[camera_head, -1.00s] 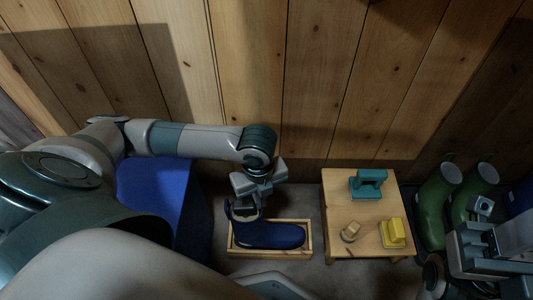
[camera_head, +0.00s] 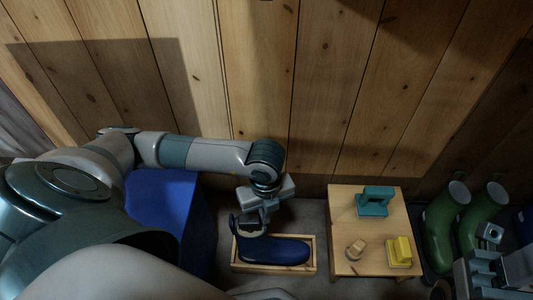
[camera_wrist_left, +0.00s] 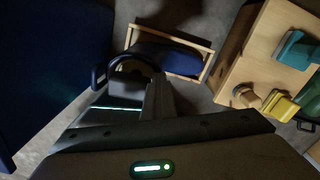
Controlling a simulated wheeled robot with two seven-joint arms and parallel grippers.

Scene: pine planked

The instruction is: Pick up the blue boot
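The dark blue boot (camera_head: 275,250) stands in a shallow wooden tray (camera_head: 316,262) on the floor, its toe to the right. My left gripper (camera_head: 252,222) points down at the top of the boot's shaft, with its fingers at the rim. In the left wrist view, the boot's curved rim (camera_wrist_left: 130,62) shows around the fingertips, and the foot lies in the tray behind. The dark fingers overlap the shaft there, so I cannot tell whether they grip it. My right gripper (camera_head: 488,236) is at the right edge, beside green boots, its opening unclear.
A small wooden table (camera_head: 375,262) right of the tray holds a teal object (camera_head: 374,202), a yellow object (camera_head: 400,252) and a small wooden piece (camera_head: 356,248). Green boots (camera_head: 440,235) stand further right. A large blue box (camera_head: 160,210) is at left. A plank wall (camera_head: 260,80) stands behind.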

